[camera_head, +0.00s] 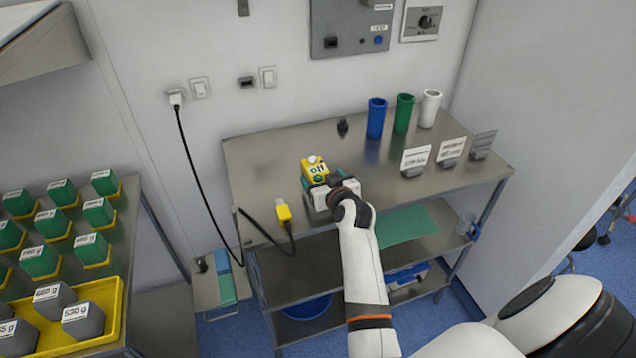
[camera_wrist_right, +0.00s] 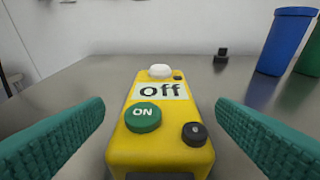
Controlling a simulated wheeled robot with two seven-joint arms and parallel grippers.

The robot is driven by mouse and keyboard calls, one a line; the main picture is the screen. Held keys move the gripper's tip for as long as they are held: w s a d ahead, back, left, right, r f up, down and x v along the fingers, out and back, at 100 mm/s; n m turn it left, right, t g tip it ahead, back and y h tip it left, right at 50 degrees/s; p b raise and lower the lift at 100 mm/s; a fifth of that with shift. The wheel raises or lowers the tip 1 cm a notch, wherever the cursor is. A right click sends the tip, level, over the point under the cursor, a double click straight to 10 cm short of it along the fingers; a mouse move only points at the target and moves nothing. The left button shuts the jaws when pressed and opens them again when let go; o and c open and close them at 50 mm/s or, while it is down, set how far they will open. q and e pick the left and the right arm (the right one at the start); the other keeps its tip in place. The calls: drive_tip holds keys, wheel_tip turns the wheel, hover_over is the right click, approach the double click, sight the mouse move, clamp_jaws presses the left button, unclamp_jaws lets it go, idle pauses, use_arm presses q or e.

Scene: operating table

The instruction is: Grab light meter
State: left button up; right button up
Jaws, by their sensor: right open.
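The light meter appears to be the yellow box (camera_head: 314,167) on the steel table, with a white label reading "Off". In the right wrist view the yellow box (camera_wrist_right: 160,125) shows a white dome at its far end, a green "ON" button and a black knob. My right gripper (camera_wrist_right: 158,125) is open, with one green-padded finger on each side of the box and a visible gap to both. In the head view my right gripper (camera_head: 333,187) is at the near side of the box and partly covers it. My left gripper is not in view.
Blue (camera_head: 376,118), green (camera_head: 403,113) and white (camera_head: 430,108) cups stand at the back right of the steel table (camera_head: 270,160), behind several label cards (camera_head: 416,160). A yellow plug (camera_head: 284,212) on a black cable lies at the front edge. A small black object (camera_head: 342,126) stands behind the box.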

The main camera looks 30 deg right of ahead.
drive_tip(key=shift+b+x, duration=0.45)
drive_tip(key=shift+x, duration=0.65)
drive_tip(key=shift+s, duration=0.1)
drive_tip(key=c, duration=1.2)
